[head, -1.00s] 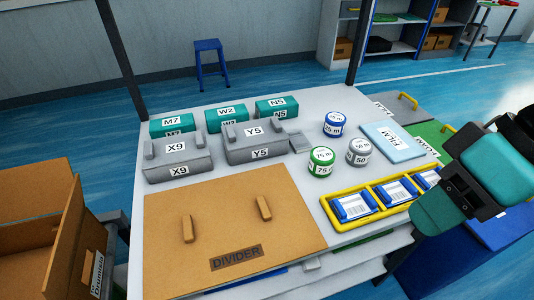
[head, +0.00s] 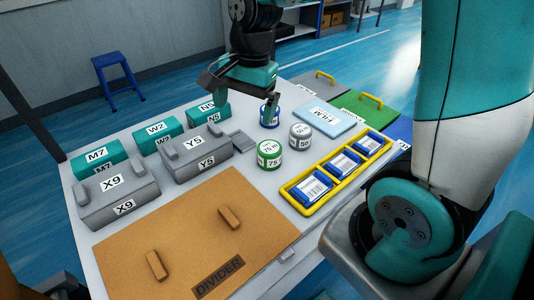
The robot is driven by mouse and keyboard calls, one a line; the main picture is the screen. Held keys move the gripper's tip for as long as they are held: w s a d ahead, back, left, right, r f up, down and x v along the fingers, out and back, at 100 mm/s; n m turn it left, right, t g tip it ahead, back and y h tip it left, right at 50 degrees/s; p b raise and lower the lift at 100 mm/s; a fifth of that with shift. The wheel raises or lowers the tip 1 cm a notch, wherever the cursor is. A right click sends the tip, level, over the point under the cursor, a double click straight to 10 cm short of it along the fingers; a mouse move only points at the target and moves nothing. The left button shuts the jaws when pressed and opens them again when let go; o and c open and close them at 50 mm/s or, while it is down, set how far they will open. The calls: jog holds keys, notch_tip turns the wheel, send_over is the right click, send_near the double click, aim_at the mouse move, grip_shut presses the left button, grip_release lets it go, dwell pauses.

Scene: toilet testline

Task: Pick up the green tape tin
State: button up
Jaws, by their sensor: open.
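The green tape tin (head: 269,154), a white round tin with green bands marked 75 m, stands upright on the white table (head: 252,168). It is in front of the blue tape tin (head: 269,117) and to the left of the grey tape tin (head: 300,137). My gripper (head: 247,103) is open and empty, pointing down over the back of the table. It is above and behind the green tin, apart from it. Its right side partly hides the top of the blue tin.
Grey boxes X9 (head: 118,193) and Y5 (head: 197,154) stand to the left, with teal boxes behind. A yellow tray (head: 296,199) of blue-and-white packs lies to the right. A brown divider board (head: 180,235) covers the front. A blue film box (head: 331,118) lies behind the tray.

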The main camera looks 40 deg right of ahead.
aim_at(270, 147)
jog(key=w+d+f+m+h, duration=0.1)
jog(key=w+d+f+m, duration=0.2)
jog(key=d+m, duration=0.3)
jog(key=w+d+f+m+h, duration=0.1)
jog(key=w+d+f+m, duration=0.25)
jog(key=d+m, duration=0.2)
jog(key=shift+m+g, duration=0.3)
jog(key=shift+m, duration=0.15)
jog(key=f, duration=0.3)
jog(key=f+p, duration=0.1)
jog(key=f, duration=0.3)
jog(key=s+f, duration=0.1)
jog(key=f, duration=0.3)
jog(key=shift+f+p, duration=0.2)
jog(key=shift+p, duration=0.1)
jog(key=shift+a+f+p, duration=0.2)
jog(key=shift+f+p, duration=0.2)
jog(key=shift+f, duration=1.1)
jog(key=shift+a+f+p, duration=0.15)
jog(key=shift+f+p, duration=0.2)
jog(key=shift+f, duration=1.15)
jog(key=shift+c, duration=0.5)
jog(key=c, duration=1)
jog(key=shift+r, duration=0.1)
